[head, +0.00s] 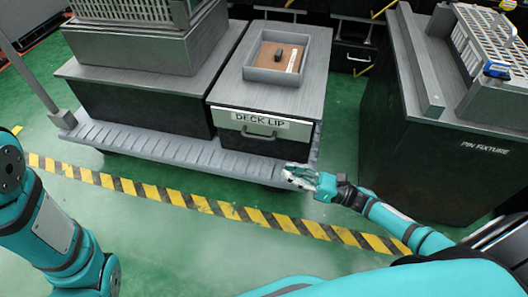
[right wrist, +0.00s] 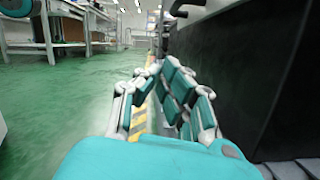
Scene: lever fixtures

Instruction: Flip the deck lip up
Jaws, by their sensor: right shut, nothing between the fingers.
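My left gripper is out of view.
A dark cabinet marked "PIN FIXTURE" (head: 430,160) stands right of my right gripper. A shallow tray (head: 265,74) sits on the labelled unit. A yellow-black floor stripe (head: 235,211) runs in front of the ledge. The green floor (head: 180,245) before it is clear.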

